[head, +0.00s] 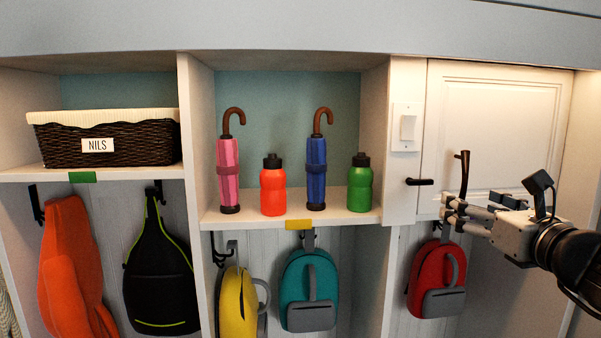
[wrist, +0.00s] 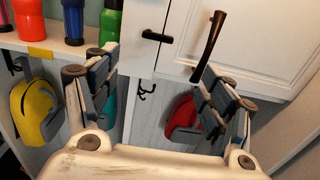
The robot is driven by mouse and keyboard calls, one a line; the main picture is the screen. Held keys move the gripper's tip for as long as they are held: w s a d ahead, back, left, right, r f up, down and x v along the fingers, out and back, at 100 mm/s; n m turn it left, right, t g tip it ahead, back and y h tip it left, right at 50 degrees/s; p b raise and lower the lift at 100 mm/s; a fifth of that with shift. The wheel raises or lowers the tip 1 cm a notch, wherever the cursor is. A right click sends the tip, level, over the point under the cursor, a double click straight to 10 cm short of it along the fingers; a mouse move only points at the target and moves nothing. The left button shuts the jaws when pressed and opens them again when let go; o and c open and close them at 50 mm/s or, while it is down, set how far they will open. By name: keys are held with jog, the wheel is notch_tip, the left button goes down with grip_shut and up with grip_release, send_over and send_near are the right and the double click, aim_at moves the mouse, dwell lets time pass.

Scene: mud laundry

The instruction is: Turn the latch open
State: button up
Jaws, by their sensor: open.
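The latch (head: 419,181) is a small black bar on the white frame just left of the cabinet door (head: 490,130). It lies about horizontal, its right end reaching toward the door edge. In the wrist view the latch (wrist: 157,36) shows ahead of and between my fingers, apart from them. A dark brown upright handle (head: 464,172) is on the door, right of the latch; it also shows in the wrist view (wrist: 208,47). The door looks closed. My gripper (head: 450,210) is open and empty, below and right of the latch; its fingers (wrist: 157,72) are spread in the wrist view.
A light switch (head: 407,127) is above the latch. Left of it, a shelf (head: 335,216) holds two umbrellas and the red and green bottles (head: 361,184). A red backpack (head: 438,278) hangs below the door. A black hook (wrist: 147,90) shows under the latch.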

aim_at(422, 183)
jog(key=w+p, duration=0.1)
jog(key=w, duration=0.4)
jog(key=w+p, duration=0.1)
jog(key=w, duration=0.5)
jog(key=w+p, duration=0.1)
jog(key=w, duration=0.4)
jog(key=shift+w+a, duration=0.3)
jog(key=shift+a, duration=0.1)
jog(key=c, duration=1.1)
jog(key=shift+o, duration=0.2)
